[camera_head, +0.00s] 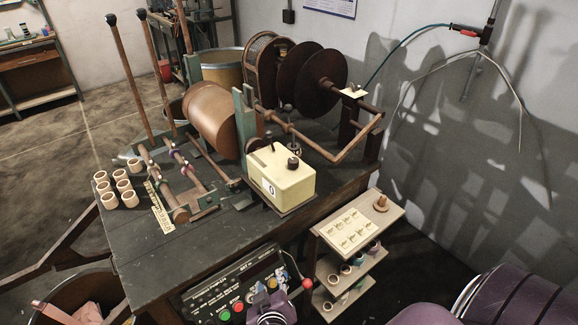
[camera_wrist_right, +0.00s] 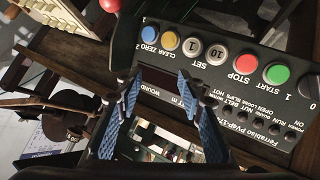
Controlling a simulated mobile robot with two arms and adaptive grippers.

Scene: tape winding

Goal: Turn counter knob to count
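The cream counter box (camera_head: 270,186) with a "0" on its front stands on the dark bench, a black knob (camera_head: 293,162) on its top. A black control panel (camera_head: 215,292) is at the bench's front edge. In the right wrist view it appears upside down, with grey SET knobs marked 10 (camera_wrist_right: 215,53) and 1 (camera_wrist_right: 192,45) and a dark WOUND display (camera_wrist_right: 160,80). My right gripper (camera_head: 268,302) is in front of the panel. Its blue-padded fingers (camera_wrist_right: 157,88) are apart and empty, framing the display below the SET knobs. My left gripper is not in view.
The panel has red (camera_wrist_right: 277,73), green (camera_wrist_right: 245,63), yellow (camera_wrist_right: 169,40) and blue (camera_wrist_right: 178,23) buttons. A red ball (camera_head: 307,283) is to its right. A wooden shelf unit (camera_head: 385,224) stands right of the bench. Several rings (camera_head: 104,187) lie on the bench's left.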

